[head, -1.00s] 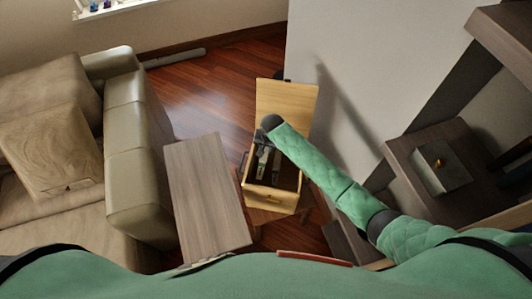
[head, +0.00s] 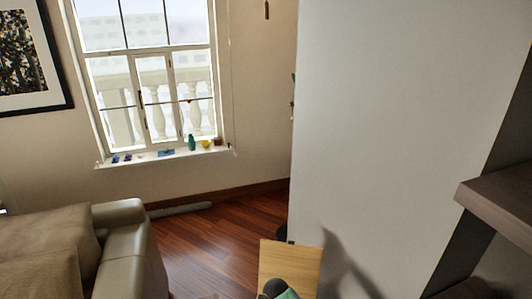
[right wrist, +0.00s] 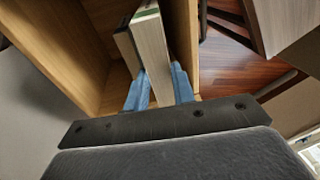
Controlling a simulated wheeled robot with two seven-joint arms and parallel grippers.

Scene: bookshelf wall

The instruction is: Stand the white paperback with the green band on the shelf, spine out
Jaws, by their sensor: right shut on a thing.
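In the right wrist view my right gripper (right wrist: 160,90) has its blue fingers down inside a light wooden box (right wrist: 183,28). It is shut on a pale, upright book (right wrist: 153,55) with a narrow green strip at its top end, which looks like the white paperback. A thin, darker slab stands just left of the book, close against it. The book's lower end and its spine lettering cannot be made out. My left gripper is not in view.
Dark shelf boards (head: 500,205) stick out at the right of the head view, beside a broad pale wall (head: 400,120). A beige sofa (head: 130,245) stands at the lower left. Bare reddish wood floor (head: 225,235) lies between sofa and wall.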

